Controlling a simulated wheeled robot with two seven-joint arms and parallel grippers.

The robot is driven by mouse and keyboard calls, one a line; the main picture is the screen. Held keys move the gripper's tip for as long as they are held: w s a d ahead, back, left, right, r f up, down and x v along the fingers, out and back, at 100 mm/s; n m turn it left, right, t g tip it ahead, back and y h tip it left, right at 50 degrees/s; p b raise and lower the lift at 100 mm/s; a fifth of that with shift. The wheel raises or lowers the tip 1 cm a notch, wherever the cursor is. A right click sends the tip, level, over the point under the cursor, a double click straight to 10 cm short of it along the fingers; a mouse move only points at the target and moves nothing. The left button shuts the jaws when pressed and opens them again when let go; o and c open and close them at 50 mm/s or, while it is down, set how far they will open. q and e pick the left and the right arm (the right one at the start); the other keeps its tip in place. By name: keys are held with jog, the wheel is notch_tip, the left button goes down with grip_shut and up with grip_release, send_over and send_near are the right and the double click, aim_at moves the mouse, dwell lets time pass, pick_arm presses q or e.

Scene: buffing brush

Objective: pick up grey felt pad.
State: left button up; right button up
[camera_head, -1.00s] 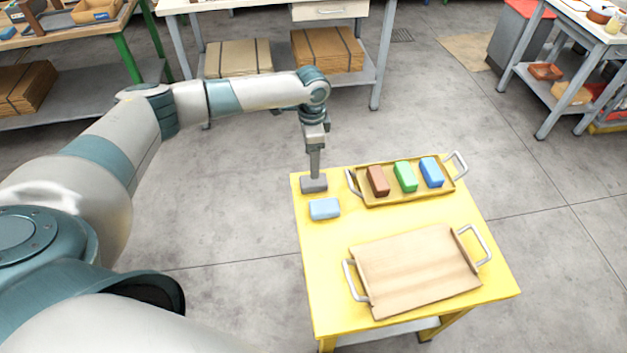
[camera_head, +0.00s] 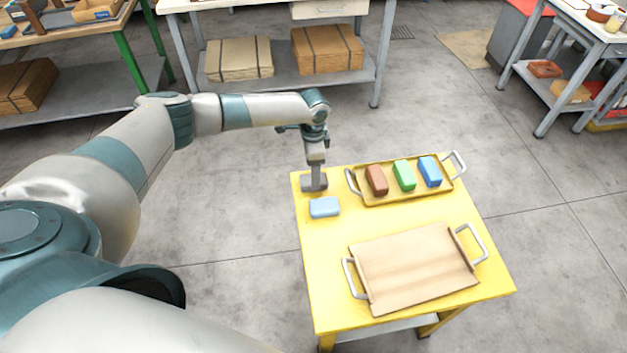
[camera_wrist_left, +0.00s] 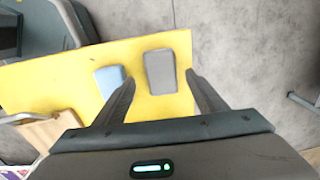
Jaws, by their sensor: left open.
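The grey felt pad (camera_head: 308,187) lies flat at the far left corner of the yellow table (camera_head: 330,270). It also shows in the left wrist view (camera_wrist_left: 160,72) as a grey rectangular block. My left gripper (camera_head: 315,175) points down over the pad and partly hides it in the head view. In the left wrist view my left gripper (camera_wrist_left: 160,80) is open, its fingers apart with the pad showing between them. I cannot tell the exact height of the fingertips above the pad. My right gripper is not in view.
A light blue block (camera_head: 324,207) lies close beside the pad, nearer the front. A tray (camera_head: 387,200) with brown, green and blue blocks stands to the right. A wooden tray (camera_head: 415,268) with metal handles fills the front right. The front left of the table is clear.

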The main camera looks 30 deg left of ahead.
pick_arm(q)
jog(key=shift+w+f+p, duration=0.1)
jog(key=shift+f+p, duration=0.25)
jog(key=shift+f, duration=1.35)
jog(key=shift+c, duration=0.6)
jog(key=c, duration=1)
